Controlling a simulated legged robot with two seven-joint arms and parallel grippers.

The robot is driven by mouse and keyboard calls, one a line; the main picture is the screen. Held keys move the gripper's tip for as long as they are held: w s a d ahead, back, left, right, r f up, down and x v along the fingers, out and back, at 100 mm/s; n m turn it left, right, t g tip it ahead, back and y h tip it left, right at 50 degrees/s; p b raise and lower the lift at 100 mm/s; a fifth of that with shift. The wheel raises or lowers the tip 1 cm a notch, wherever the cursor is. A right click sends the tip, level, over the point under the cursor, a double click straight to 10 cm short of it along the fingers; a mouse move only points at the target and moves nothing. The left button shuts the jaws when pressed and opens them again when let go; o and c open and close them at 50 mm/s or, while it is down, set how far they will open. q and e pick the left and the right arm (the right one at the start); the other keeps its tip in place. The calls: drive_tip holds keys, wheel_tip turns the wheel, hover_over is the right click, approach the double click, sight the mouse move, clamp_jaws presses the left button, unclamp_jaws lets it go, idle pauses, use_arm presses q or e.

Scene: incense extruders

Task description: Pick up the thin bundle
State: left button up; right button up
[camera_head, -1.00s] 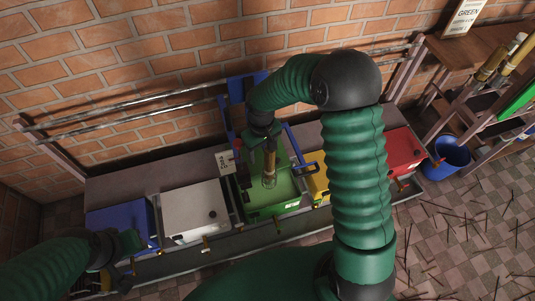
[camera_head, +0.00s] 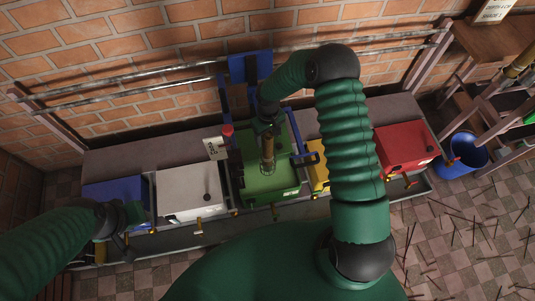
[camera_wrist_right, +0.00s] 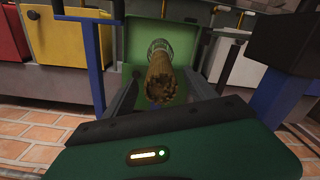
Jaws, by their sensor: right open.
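A bundle of thin brown sticks (camera_head: 267,147) stands over the open green box in the head view. The right wrist view shows the bundle (camera_wrist_right: 162,82) nearly end-on, with its stick ends toward the camera and a pale wrap at its far end. My right gripper (camera_head: 268,130) is at the top of the bundle. In the right wrist view its dark fingers (camera_wrist_right: 163,92) are spread, one on each side of the bundle; contact is not clear. My left gripper (camera_head: 122,245) is at the lower left, by the blue box, and its jaws are too small to read.
The green box (camera_head: 262,185) sits in a row with blue (camera_head: 113,190), white (camera_head: 190,187), yellow (camera_head: 318,180) and red (camera_head: 403,147) boxes. Blue posts and bars flank the green box. A blue bucket (camera_head: 460,155) stands at right. Loose sticks lie on the floor.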

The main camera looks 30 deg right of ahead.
sight(268, 153)
drive_tip(key=f, duration=0.4)
drive_tip(key=f+b, duration=0.1)
drive_tip(key=f, duration=0.1)
drive_tip(key=shift+w+a, duration=0.1)
drive_tip(key=shift+a, duration=0.25)
drive_tip(key=shift+d, duration=0.2)
drive_tip(key=shift+c, duration=0.3)
drive_tip(key=shift+d, duration=0.25)
drive_tip(key=c, duration=0.5)
drive_tip(key=shift+a, duration=0.25)
clamp_jaws()
